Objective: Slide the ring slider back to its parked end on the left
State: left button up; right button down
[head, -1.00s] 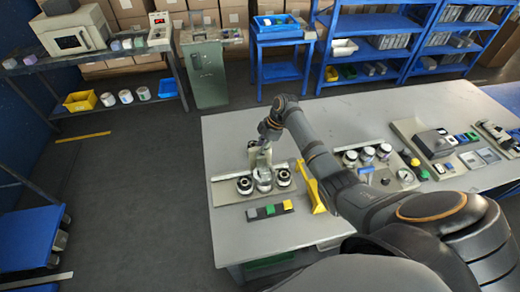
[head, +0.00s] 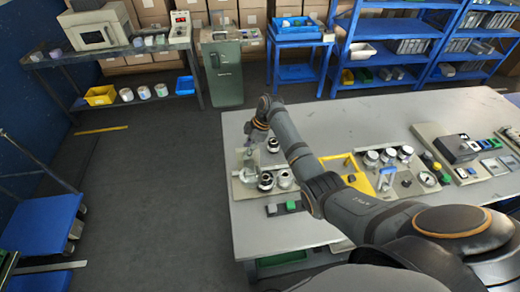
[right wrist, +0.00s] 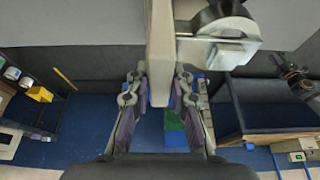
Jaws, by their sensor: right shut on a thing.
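The ring slider (head: 247,166) is a pale upright piece at the left end of a beige base plate (head: 240,190) on the table. It stands left of the black-and-white rollers (head: 265,181). My right gripper (head: 250,148) is above it, reaching down. In the right wrist view, its fingers close from both sides on the slider's beige bar (right wrist: 160,50). A silver part (right wrist: 225,48) sits to the right of the bar there. The slider's lower part is hard to make out in the head view. My left gripper is not in view.
Small push buttons (head: 271,210) stand in front of the plate. My right arm hides part of the plate's right side. A yellow bracket (head: 335,160) and a gauge panel (head: 405,185) stand farther right.

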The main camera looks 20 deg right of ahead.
aim_at(239, 150)
jog(key=shift+w+a, duration=0.15)
jog(key=shift+a, duration=0.4)
jog(key=shift+w+a, duration=0.15)
jog(key=shift+a, duration=0.35)
jog(key=shift+w+a+r, duration=0.1)
jog(key=shift+w+a, duration=0.05)
jog(key=shift+a, duration=0.4)
jog(key=c, duration=1.6)
grip_release()
jog(key=o, duration=0.4)
jog(key=shift+a, duration=0.1)
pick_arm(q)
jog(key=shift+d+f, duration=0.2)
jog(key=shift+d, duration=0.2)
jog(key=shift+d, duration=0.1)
